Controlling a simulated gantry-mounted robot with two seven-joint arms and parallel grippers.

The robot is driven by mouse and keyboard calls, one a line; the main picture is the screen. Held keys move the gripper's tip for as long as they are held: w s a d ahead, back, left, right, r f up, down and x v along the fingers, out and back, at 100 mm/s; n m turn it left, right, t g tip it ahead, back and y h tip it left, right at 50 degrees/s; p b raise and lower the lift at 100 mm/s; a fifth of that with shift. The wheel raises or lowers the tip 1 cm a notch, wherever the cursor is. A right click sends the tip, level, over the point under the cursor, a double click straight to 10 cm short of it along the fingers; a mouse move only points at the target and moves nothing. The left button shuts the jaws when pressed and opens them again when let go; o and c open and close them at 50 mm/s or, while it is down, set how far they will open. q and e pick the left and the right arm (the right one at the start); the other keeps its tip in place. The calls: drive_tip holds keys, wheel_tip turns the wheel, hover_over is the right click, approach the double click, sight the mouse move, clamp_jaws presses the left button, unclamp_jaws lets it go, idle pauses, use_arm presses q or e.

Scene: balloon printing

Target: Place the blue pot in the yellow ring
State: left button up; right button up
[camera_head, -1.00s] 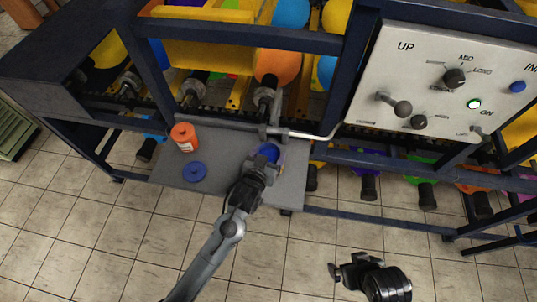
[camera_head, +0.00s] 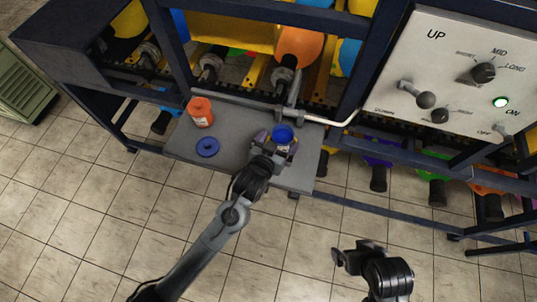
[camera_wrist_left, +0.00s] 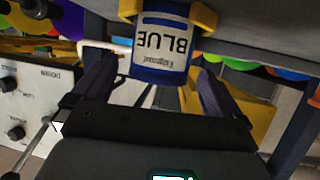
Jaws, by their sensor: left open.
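The blue pot (camera_head: 283,134) stands upright near the right end of the grey shelf. In the left wrist view the pot (camera_wrist_left: 160,45) shows upside down, with a white "BLUE" label. Parts of the yellow ring (camera_wrist_left: 204,18) show on both sides of its lower end, so the pot appears to sit inside the ring. My left gripper (camera_head: 272,146) is open, its dark fingers on either side of the pot with gaps visible in the wrist view (camera_wrist_left: 150,85). My right gripper (camera_head: 357,254) is low in the head view, away from the shelf; its jaw opening is unclear.
An orange pot (camera_head: 200,112) and a blue lid (camera_head: 207,147) are on the left part of the grey shelf (camera_head: 234,140). A bent metal rod (camera_head: 345,120) runs behind the blue pot. A control panel (camera_head: 460,75) stands to the right. The tiled floor in front is clear.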

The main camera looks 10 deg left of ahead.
use_arm(q)
drive_tip(key=v, duration=0.8)
drive_tip(key=s+a+f+n+g+y, duration=0.1)
drive_tip(key=s+a+f+g, duration=0.3)
drive_tip(key=s+a, duration=0.5)
drive_tip(key=s+a+f+n+g+y, duration=0.1)
drive_tip(key=s+a+f+g+y, duration=0.2)
drive_tip(key=s+a, duration=0.6)
drive_tip(key=s+f+g, duration=0.1)
drive_tip(key=s+g, duration=0.1)
drive_tip(key=s, duration=0.1)
drive_tip(key=shift+s, duration=0.15)
drive_tip(key=shift+a, duration=0.1)
wheel_tip(320, 180, up, 19)
drive_tip(key=p, duration=1.9)
drive_tip(key=shift+r, duration=0.2)
